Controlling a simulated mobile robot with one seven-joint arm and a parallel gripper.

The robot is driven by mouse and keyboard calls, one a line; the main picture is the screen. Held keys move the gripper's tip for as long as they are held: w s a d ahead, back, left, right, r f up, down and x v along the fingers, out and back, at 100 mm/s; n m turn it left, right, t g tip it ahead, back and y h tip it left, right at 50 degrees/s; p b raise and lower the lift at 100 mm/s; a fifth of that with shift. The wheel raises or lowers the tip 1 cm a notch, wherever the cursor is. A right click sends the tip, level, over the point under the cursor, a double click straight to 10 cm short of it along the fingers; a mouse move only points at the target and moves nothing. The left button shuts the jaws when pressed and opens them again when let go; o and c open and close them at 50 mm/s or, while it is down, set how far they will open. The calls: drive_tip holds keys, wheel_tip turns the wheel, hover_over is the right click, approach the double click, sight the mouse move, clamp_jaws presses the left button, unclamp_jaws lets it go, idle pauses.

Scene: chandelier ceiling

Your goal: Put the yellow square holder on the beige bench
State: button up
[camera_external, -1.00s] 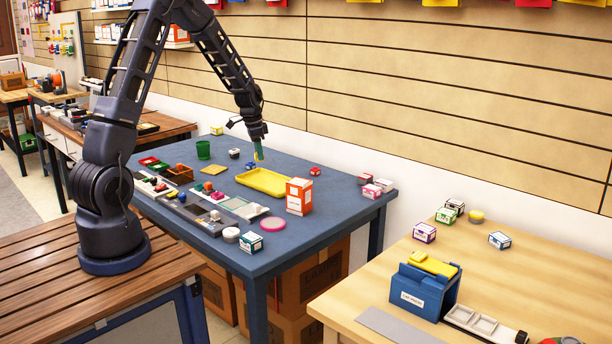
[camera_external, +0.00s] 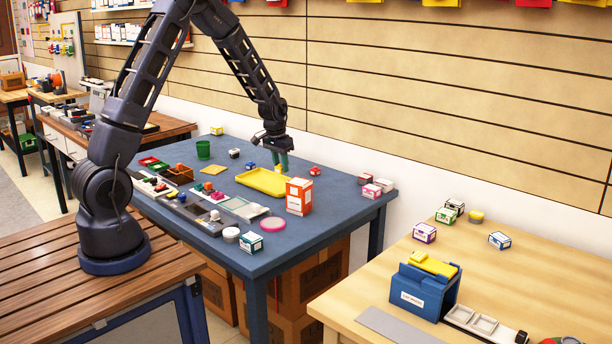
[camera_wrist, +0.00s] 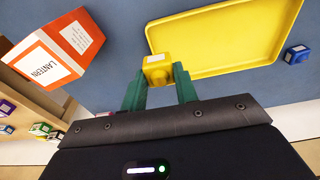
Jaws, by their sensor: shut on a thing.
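The yellow square holder (camera_wrist: 157,70) is a small yellow block in the wrist view, between the green fingertips of my gripper (camera_wrist: 158,85). My gripper is shut on it. In the external view my gripper (camera_external: 280,162) is over the back edge of a yellow tray (camera_external: 248,183) on the blue table; the holder is too small there to make out clearly. The beige bench (camera_external: 540,255) stands at the lower right, apart from the blue table and well away from my gripper.
An orange and white lantern box (camera_external: 299,197) stands right of the tray. The beige bench bears a blue holder (camera_external: 425,290) with a yellow top, several small boxes, a yellow round piece (camera_external: 476,216) and a grey strip tray. Bare wood shows at its middle and right.

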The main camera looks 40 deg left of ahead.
drive_tip(key=s+a+r, duration=0.3)
drive_tip(key=a+r, duration=0.3)
drive_tip(key=a, duration=0.5)
wheel_tip(320, 180, up, 4)
drive_tip(key=r, duration=0.1)
hover_over(231, 187)
drive_tip(key=f, duration=1.9)
drive_tip(key=shift+s+f, duration=0.3)
drive_tip(key=shift+f, duration=0.1)
drive_tip(key=shift+f, duration=0.15)
drive_tip(key=o, duration=1)
drive_tip(key=shift+o, duration=0.2)
